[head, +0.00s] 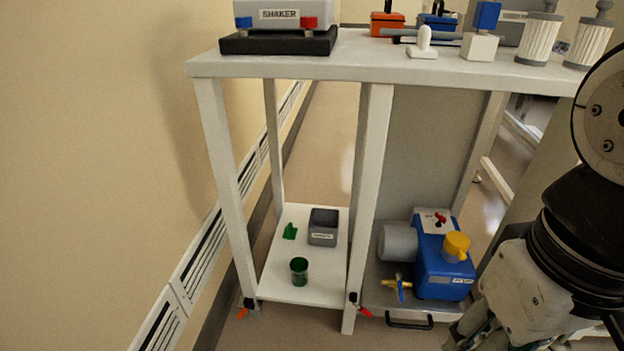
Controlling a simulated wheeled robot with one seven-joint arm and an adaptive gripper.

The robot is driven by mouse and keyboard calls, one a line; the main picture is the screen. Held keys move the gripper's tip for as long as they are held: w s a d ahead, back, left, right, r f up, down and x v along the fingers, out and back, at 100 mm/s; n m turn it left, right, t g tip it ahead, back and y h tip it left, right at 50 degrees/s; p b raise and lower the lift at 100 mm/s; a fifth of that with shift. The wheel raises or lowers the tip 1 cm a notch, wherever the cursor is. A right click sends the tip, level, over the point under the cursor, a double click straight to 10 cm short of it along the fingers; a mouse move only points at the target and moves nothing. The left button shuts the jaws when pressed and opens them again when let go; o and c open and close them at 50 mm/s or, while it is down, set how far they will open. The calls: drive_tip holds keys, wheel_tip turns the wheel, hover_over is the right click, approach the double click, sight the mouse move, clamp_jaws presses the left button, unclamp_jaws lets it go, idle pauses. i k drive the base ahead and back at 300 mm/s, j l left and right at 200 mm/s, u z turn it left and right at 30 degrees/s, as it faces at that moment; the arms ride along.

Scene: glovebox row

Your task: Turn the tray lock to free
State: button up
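A grey pull-out tray (385,303) with a black handle (409,321) sits low under the bench and carries a blue pump (440,265). A black piece with a red lever (361,309) is at the tray's front left corner, by the bench leg. A similar piece with an orange lever (243,312) is at the left leg's foot. No lock label is readable, so I cannot tell which lever is the tray lock. My gripper (480,338) is at the lower right, right of the pump in the picture. Its fingertips are cut off or hidden, and nothing held is visible.
A white lower shelf (315,288) holds a grey bin (323,228), a green cup (299,271) and a green scrap (290,231). A yellow-and-blue valve (398,288) stands before the pump. The bench top (350,65) overhangs; a wall (100,150) closes the left.

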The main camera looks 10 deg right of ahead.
sight(361, 309)
drive_tip(key=k, duration=1.55)
drive_tip(key=i+l+z, duration=0.2)
drive_tip(key=i, duration=0.25)
drive_tip(key=i+z, duration=0.25)
drive_tip(key=i, duration=0.25)
